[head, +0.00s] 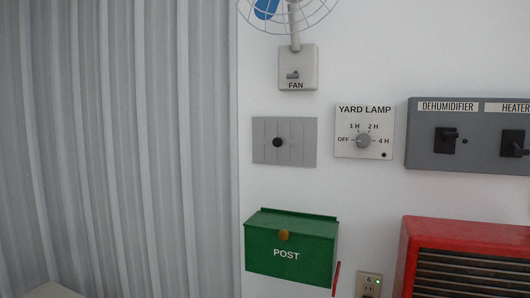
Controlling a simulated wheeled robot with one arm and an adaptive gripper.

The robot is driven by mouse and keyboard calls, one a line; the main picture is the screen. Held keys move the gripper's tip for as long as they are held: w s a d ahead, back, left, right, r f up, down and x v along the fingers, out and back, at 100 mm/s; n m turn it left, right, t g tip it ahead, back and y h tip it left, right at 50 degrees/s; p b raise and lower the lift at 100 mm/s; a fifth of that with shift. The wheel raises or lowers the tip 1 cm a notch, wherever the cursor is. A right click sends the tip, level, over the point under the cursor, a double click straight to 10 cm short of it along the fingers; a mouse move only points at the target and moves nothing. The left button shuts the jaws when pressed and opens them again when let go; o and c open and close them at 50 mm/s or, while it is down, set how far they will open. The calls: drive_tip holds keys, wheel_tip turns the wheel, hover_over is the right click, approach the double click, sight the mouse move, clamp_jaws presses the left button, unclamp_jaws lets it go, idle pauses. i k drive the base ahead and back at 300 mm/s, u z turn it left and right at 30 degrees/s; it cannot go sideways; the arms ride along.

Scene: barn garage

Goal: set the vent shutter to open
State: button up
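A grey rectangular plate with thin vertical lines and a round black knob, which looks like the vent shutter (301,143), is on the white wall in the head view. It is below the fan switch and left of the yard lamp dial. Its knob (277,142) sits a little left of the plate's middle. No dark gaps show between its strips, and it bears no label that I can read. My gripper is not in view.
A FAN switch (293,75) is above, with a caged fan (295,12). The YARD LAMP dial (363,140) and a grey switch panel (480,135) are right. Below are a green POST box (290,248), an outlet (368,284) and a red heater-like unit (465,235). A grey curtain (120,150) covers the left.

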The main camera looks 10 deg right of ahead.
sight(274, 141)
drive_tip(key=z, duration=1.3)
drive_tip(key=i, duration=0.45)
drive_tip(key=u, duration=2.65)
